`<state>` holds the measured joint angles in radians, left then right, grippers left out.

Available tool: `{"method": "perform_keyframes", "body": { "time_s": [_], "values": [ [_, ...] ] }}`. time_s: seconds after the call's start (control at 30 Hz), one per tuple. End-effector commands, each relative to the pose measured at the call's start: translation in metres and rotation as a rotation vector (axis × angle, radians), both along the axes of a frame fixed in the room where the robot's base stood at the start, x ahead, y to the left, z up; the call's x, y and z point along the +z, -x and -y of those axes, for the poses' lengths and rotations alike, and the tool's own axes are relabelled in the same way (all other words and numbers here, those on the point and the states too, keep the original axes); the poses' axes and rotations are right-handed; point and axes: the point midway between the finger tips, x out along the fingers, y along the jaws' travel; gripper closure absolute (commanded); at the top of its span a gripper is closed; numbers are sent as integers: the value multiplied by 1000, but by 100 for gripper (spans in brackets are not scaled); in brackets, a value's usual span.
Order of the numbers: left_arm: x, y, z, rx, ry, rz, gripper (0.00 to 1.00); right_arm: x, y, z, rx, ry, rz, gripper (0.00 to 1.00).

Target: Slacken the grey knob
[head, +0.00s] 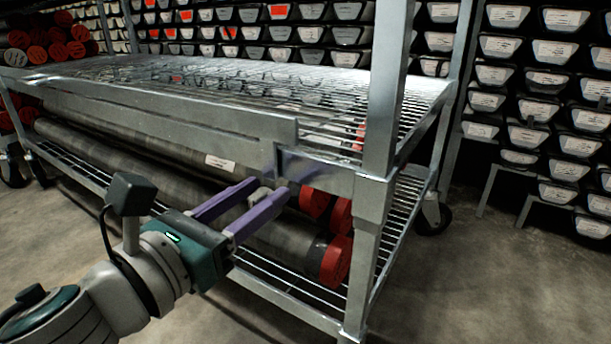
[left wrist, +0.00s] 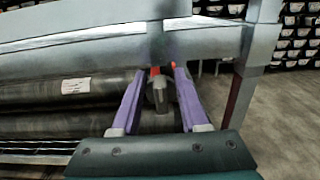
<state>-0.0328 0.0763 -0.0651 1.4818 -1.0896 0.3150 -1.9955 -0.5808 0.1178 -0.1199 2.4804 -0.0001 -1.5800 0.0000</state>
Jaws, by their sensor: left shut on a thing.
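The grey knob (head: 260,196) is small and sits just below the front rail of the metal rack, near its right corner post. It also shows in the left wrist view (left wrist: 160,95), between my two purple fingers. My left gripper (head: 271,188) reaches in from the left and is shut on the knob, one finger on each side. The fingers partly hide the knob, and I cannot tell how far it is turned. My right gripper is in neither view.
The wheeled metal rack (head: 235,125) has wire shelves. Long dark core liners (head: 150,150) with red end caps (head: 336,262) lie on its lower shelf, close behind and below my gripper. Shelves of black boxes (head: 555,50) stand behind. The floor at right is clear.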

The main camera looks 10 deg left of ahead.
Motion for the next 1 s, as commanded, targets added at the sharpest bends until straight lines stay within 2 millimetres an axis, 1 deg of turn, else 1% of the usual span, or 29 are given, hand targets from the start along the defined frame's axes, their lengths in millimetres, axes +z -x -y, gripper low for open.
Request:
{"method": "perform_keyframes", "body": {
  "time_s": [0.03,0.07,0.37,0.53,0.77,1.0],
  "values": [
    [0,0,0,0,0,0,97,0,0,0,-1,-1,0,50],
    [0,0,0,0,0,0,100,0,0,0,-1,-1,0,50],
    [0,0,0,0,12,-4,100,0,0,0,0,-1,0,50],
    [0,-1,-1,-1,63,-24,100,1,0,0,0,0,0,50],
    [-1,-1,-4,-2,211,-79,100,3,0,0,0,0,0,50],
    [-3,-3,-7,-2,422,-158,100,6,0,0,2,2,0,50]
  ]
}}
